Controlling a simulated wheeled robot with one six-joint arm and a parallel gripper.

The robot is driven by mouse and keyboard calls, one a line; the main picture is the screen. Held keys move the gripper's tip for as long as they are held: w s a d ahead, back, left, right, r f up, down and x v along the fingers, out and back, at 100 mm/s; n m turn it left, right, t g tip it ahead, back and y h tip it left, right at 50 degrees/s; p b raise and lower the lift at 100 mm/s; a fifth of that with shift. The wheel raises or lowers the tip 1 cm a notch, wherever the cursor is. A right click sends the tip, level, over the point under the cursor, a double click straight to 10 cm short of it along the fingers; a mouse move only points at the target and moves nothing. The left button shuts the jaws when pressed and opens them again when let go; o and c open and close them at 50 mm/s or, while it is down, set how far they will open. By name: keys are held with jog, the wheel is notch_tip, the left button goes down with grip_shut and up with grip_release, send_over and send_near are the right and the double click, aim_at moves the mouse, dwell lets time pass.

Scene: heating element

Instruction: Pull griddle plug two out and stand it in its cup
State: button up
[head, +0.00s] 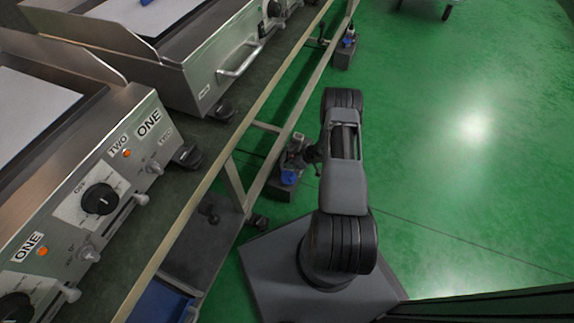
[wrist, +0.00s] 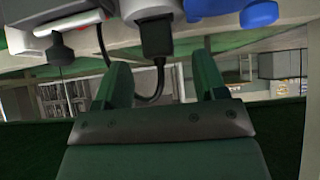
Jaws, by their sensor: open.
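My gripper (wrist: 162,70) is open, with its two green fingers apart. A black plug (wrist: 156,38) stands in a pale grey socket housing (wrist: 150,8), just beyond the fingertips and between them in the picture. Its black cable loops down between the fingers. I see no number on this plug, so I cannot tell whether it is plug two. In the head view my gripper (head: 311,154) is beside a grey and blue socket unit (head: 290,170) below the bench edge; its fingers are too small to read there. I cannot make out the plug's cup.
A second dark plug-like piece (wrist: 61,47) is at the left of the wrist view, and a blue part (wrist: 259,13) at the right. Steel griddles (head: 110,185) stand on the bench. Another socket unit (head: 345,50) is farther along. The green floor (head: 470,170) at right is clear.

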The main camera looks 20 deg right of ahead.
aim_at(288, 160)
jog(key=b+x, duration=0.1)
jog(key=x, duration=0.2)
jog(key=shift+s+d+f, duration=0.1)
jog(key=shift+s+d, duration=0.05)
jog(key=shift+w+a+f, duration=0.2)
jog(key=shift+w+a, duration=0.05)
jog(key=shift+w, duration=0.1)
jog(key=shift+c, duration=0.2)
jog(key=c, duration=1)
jog(key=shift+r, duration=0.15)
